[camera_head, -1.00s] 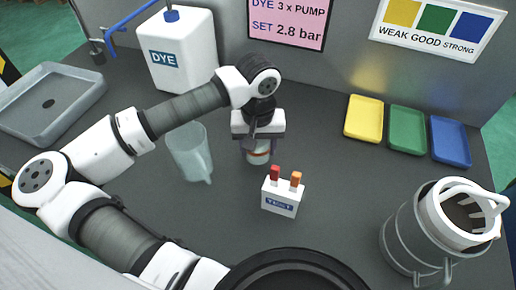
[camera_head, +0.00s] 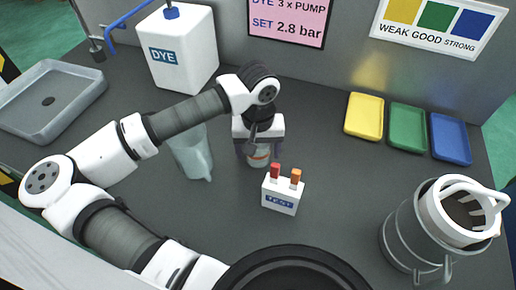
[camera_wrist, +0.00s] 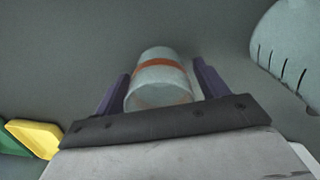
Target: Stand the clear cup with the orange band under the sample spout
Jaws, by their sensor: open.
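The clear cup with the orange band (camera_head: 258,157) stands on the dark bench near the middle, partly hidden by my gripper (camera_head: 258,149). In the wrist view the cup (camera_wrist: 158,74) lies between the two purple fingers of my gripper (camera_wrist: 161,72). The fingers are open, one on each side, with a visible gap on the right; on the left the gap is small. The cup looks empty. I cannot clearly identify the sample spout; a blue pipe (camera_head: 124,18) shows at the top left.
A clear jug (camera_head: 193,157) stands left of the cup, close beneath my arm. A white TEST box (camera_head: 281,197) with red and orange tops is in front right. A white DYE container (camera_head: 184,48), coloured trays (camera_head: 408,129), a grey tray (camera_head: 75,112) and a strainer vessel (camera_head: 410,240) stand around.

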